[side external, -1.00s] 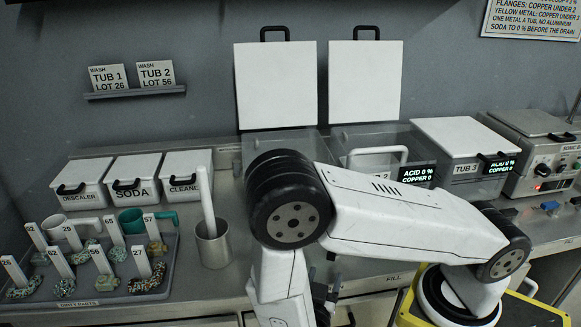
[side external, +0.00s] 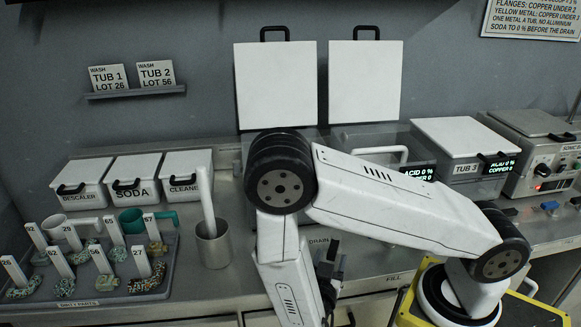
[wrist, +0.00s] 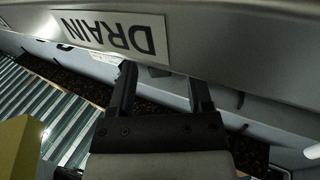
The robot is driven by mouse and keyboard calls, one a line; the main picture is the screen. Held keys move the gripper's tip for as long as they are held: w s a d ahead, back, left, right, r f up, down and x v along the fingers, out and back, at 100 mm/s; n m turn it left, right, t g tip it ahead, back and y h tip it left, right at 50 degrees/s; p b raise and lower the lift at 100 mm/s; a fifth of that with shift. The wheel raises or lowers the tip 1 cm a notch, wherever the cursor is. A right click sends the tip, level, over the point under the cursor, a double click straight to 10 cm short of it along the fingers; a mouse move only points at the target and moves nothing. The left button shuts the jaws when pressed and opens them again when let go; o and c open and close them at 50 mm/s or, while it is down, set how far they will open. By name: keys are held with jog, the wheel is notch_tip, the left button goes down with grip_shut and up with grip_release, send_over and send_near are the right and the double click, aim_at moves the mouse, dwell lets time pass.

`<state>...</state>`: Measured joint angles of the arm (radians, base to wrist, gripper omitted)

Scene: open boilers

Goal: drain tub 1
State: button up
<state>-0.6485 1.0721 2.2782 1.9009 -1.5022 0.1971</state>
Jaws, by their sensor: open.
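My gripper (wrist: 161,82) is open and empty in the wrist view, its two dark fingers reaching toward the steel counter edge just below the DRAIN label (wrist: 110,32). In the side view the DRAIN label (side external: 319,240) is partly covered beside my gripper, whose fingertips are hard to make out there. The left open tub (side external: 335,137), behind my arm, is mostly hidden, so its contents and display cannot be read. A raised white lid (side external: 277,86) stands above it.
Another open tub with a white handle (side external: 380,150) and a display reading acid 0 % stands to the right. Closed tub 3 (side external: 465,170) is beyond it. A steel cup (side external: 213,245) and a tray of tagged parts (side external: 85,300) are left.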

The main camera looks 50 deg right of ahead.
aim_at(334, 248)
jog(key=shift+x, duration=1.1)
grip_shut()
